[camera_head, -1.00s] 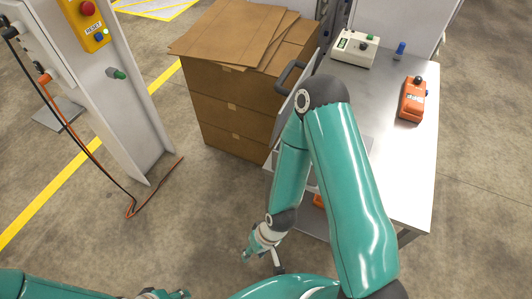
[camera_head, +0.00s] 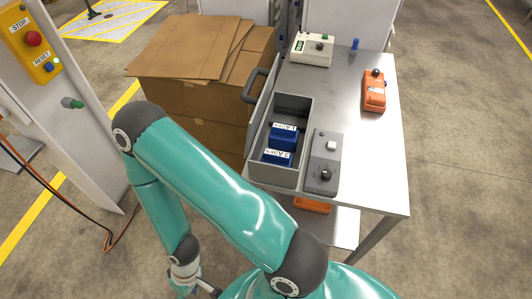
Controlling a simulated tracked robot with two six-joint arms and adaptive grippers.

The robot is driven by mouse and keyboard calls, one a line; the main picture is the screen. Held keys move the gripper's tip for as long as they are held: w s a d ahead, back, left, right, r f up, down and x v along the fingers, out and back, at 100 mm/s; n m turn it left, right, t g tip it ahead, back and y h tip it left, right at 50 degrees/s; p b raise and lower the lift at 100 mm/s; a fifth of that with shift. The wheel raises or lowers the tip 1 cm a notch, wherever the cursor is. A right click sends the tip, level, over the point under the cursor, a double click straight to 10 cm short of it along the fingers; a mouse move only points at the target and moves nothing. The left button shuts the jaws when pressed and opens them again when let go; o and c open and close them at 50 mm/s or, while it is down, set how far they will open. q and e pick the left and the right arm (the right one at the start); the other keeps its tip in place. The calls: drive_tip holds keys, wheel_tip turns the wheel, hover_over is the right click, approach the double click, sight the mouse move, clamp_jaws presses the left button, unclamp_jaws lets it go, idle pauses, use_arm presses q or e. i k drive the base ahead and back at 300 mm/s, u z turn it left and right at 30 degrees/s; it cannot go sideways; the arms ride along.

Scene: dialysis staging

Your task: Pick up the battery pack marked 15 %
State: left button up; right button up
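Two blue packs, a farther one (camera_head: 284,142) and a nearer one (camera_head: 273,159), lie in the near part of a grey open bin (camera_head: 308,119) on the metal table. Both carry white labels with dark marks too small to read surely, so I cannot tell which, if either, is marked 15 %. My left gripper is not in view.
On the metal table (camera_head: 357,140) stand a grey device (camera_head: 323,165), an orange device (camera_head: 374,92) and a cream box (camera_head: 311,50). A blue item (camera_head: 354,45) stands behind. Cardboard boxes (camera_head: 190,98) stand left of the table.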

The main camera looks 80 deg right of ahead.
sight(274, 157)
drive_tip(key=z, duration=0.1)
drive_tip(key=k, duration=1.85)
drive_tip(key=z, duration=0.6)
drive_tip(key=i, duration=0.95)
drive_tip(key=z, duration=0.05)
